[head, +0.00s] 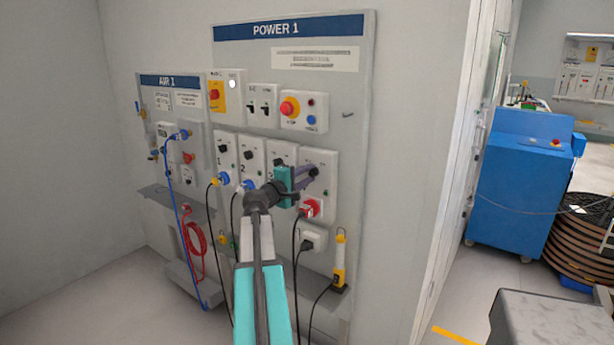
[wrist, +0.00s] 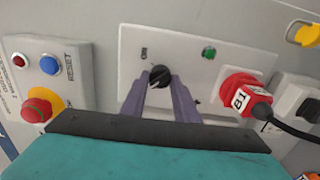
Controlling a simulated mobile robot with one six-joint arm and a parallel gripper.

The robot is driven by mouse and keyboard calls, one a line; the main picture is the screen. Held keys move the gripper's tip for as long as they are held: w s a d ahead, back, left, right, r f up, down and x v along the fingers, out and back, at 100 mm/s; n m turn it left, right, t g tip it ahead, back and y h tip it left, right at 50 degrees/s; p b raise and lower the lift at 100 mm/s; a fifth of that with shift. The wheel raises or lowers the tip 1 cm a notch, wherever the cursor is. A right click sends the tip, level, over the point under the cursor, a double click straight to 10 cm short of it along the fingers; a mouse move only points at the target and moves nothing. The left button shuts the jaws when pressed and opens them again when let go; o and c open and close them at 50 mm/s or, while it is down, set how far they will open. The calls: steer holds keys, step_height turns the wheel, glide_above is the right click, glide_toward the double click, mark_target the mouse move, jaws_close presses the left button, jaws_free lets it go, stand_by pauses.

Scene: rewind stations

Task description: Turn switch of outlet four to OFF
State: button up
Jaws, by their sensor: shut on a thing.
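The outlet four panel (head: 328,160) is the rightmost of the row on the POWER 1 board, a pale plate with a red plug (head: 311,208) in it. In the wrist view its black rotary switch (wrist: 160,74) sits between the purple fingers of my gripper (wrist: 162,80), which is shut on it. An ON mark (wrist: 144,53) shows at the upper left of the switch. I cannot clearly tell which way the switch points. In the head view my gripper (head: 313,172) reaches this panel from the left and partly hides outlet three (head: 284,152).
Outlets one (head: 226,150) and two (head: 251,152) hold blue plugs to the left. A red emergency button (head: 289,107) is above. A green lamp (wrist: 209,53) and the red plug (wrist: 238,91) with a black cable lie close to the fingers.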

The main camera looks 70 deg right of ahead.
steer(key=o, duration=1.1)
steer(key=shift+c, duration=0.2)
steer(key=shift+a, duration=0.15)
steer(key=b+v, duration=0.2)
steer(key=v, duration=1.1)
steer(key=shift+a, duration=0.25)
steer(key=shift+w, duration=0.15)
